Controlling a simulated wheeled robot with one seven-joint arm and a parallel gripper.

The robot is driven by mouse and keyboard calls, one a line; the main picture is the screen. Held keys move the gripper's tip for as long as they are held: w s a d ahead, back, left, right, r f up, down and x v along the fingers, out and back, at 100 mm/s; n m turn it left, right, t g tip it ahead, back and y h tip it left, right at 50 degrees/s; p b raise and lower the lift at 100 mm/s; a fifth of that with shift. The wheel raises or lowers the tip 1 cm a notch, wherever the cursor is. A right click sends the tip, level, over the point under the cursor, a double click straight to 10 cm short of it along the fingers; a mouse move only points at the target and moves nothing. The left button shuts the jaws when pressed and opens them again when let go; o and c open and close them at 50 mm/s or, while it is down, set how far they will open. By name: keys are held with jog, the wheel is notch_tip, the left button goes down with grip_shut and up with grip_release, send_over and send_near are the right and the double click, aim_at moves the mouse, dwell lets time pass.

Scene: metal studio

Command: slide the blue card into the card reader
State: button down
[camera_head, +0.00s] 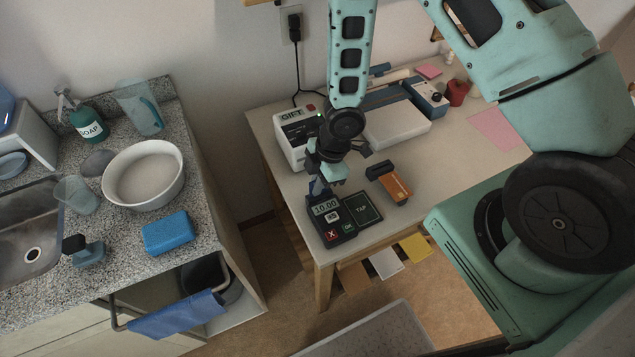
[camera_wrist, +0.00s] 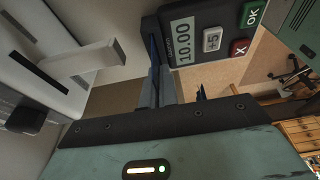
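The card reader (camera_head: 334,219) is a dark terminal reading 10.00, at the front left of the table. In the wrist view, the reader (camera_wrist: 205,30) shows its screen and buttons at the top. My gripper (camera_head: 323,181) is just behind the reader's back edge, pointing down. In the wrist view, my gripper's fingers (camera_wrist: 160,85) are close together on the blue card (camera_wrist: 152,48), seen almost edge-on beside the reader's end. The card (camera_head: 316,187) is a small dark-blue patch in the head view. I cannot tell whether it is inside the slot.
The white GIFT machine (camera_head: 294,143) stands close behind left; its tray is near my fingers in the wrist view (camera_wrist: 85,62). A TAP pad (camera_head: 362,208) adjoins the reader. An orange-and-black item (camera_head: 389,183) lies to the right. The sink counter (camera_head: 206,238) is left, across a gap.

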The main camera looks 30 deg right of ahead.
jog(key=shift+f+b, duration=0.3)
jog(key=shift+f, duration=0.15)
dwell(0.5)
jog(key=c, duration=1.6)
grip_release()
jog(key=shift+r, duration=0.1)
jog(key=p+v, duration=0.7)
jog(key=v, duration=1)
jog(key=shift+r+p, duration=0.2)
jog(key=shift+p, duration=0.1)
